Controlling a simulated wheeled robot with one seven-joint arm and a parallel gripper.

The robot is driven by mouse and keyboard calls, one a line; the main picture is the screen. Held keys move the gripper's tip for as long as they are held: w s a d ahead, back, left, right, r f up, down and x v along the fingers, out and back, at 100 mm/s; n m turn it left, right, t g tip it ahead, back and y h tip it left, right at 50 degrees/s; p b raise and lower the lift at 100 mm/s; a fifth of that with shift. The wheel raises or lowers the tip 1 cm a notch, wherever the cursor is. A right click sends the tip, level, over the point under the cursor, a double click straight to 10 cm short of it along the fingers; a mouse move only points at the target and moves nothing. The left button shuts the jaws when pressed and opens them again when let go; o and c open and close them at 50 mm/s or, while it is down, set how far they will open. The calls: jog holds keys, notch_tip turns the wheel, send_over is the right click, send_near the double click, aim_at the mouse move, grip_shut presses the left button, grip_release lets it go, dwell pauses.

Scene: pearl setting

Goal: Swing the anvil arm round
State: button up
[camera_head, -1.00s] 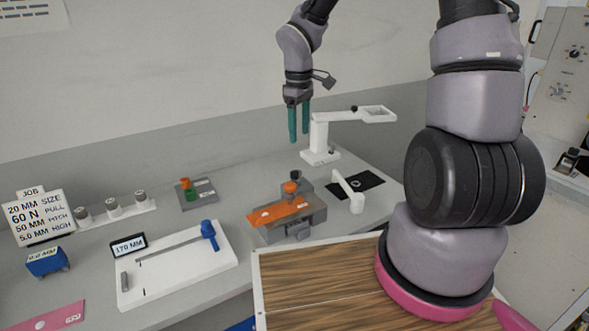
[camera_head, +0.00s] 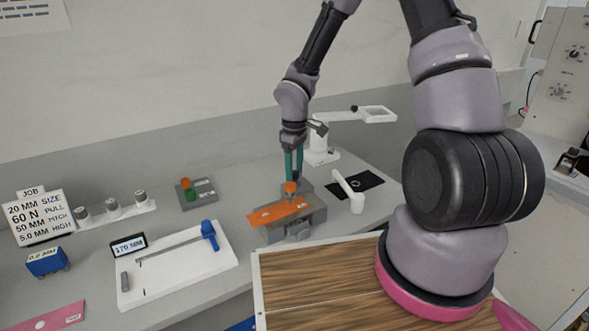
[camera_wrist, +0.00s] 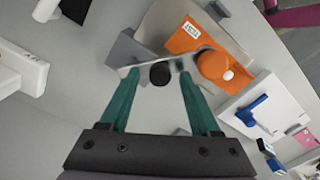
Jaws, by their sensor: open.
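A grey fixture (camera_head: 298,231) stands on the bench with an orange plate (camera_head: 280,213) and an orange knob on it. In the wrist view a thin pale bar with a black knob (camera_wrist: 160,74) lies beside the orange plate (camera_wrist: 190,38); this looks like the anvil arm, though I cannot be sure. My gripper (camera_head: 292,178) is open and points down over the back of the fixture. In the wrist view its green fingertips are on either side of the black knob; I cannot tell whether they touch it. In the head view the gripper hides the fixture's back.
A white stand with a ring arm (camera_head: 375,114) rises behind the gripper. A white post with a short arm (camera_head: 350,192) stands to the right by a black mat. A white board with a blue handle (camera_head: 208,232) lies left. A green-and-orange block (camera_head: 196,188) sits back left.

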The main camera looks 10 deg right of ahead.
grip_shut()
dwell(1.5)
